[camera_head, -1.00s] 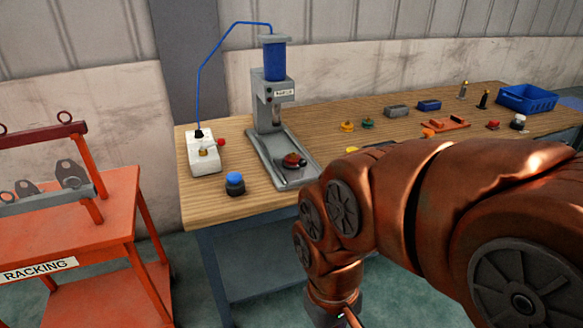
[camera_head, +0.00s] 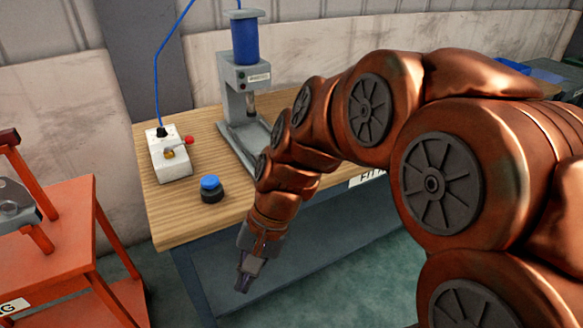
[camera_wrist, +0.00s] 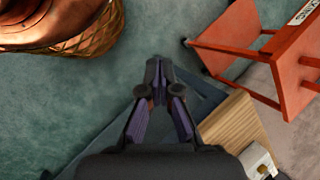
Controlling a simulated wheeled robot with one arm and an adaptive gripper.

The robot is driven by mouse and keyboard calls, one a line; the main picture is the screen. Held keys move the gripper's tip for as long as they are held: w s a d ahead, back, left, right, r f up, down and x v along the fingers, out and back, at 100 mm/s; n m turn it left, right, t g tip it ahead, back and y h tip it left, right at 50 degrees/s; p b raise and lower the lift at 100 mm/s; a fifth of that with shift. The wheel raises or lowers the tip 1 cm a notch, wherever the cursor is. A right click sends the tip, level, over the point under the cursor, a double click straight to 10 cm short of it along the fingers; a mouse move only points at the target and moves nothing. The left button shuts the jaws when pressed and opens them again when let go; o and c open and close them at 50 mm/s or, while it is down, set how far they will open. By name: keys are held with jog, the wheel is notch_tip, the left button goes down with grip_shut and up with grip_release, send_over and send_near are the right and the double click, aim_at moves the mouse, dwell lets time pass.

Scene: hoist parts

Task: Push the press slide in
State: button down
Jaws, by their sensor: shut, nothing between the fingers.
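The press (camera_head: 243,95) stands on the wooden workbench (camera_head: 205,215), with a grey frame and a blue cylinder on top. Its slide at the base is mostly hidden behind my arm in the head view. My gripper (camera_head: 242,287) is shut and empty. It hangs pointing down in front of the bench's front edge, below the bench top and apart from the press. In the wrist view my gripper (camera_wrist: 158,65) shows its fingers together over the green floor, with a corner of the bench (camera_wrist: 232,125) at lower right.
A blue hose runs up from the box. An orange rack cart (camera_head: 70,230) stands at the left, with open floor between it and the bench.

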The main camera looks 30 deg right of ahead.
jog(key=w+d+f+m+t+y+b, duration=0.1)
jog(key=w+d+m+t+y+b, duration=0.15)
jog(key=w+d+m, duration=0.45)
jog(key=w+d+f+m+t+y+b, duration=0.1)
jog(key=w+d+m+t+b, duration=0.3)
jog(key=w, duration=0.5)
jog(key=w+d+f+m+t+h+b, duration=0.15)
jog(key=d+m+t, duration=0.4)
jog(key=d, duration=0.75)
jog(key=w+d+f+m+t+h+b, duration=0.1)
jog(key=w+d+m+t+h+b, duration=0.15)
jog(key=d+m, duration=0.8)
jog(key=w+n, duration=0.1)
jog(key=w, duration=0.2)
jog(key=w+a+f+n, duration=0.1)
jog(key=w, duration=0.2)
jog(key=w+f, duration=0.1)
jog(key=w, duration=0.3)
jog(key=shift+a+f+n+g, duration=0.25)
jog(key=shift+a+n+g, duration=0.05)
jog(key=shift+n+g, duration=0.1)
jog(key=shift+w+a+t+h, duration=0.25)
jog(key=shift+w, duration=0.7)
jog(key=shift+r, duration=0.1)
jog(key=shift+w, duration=0.1)
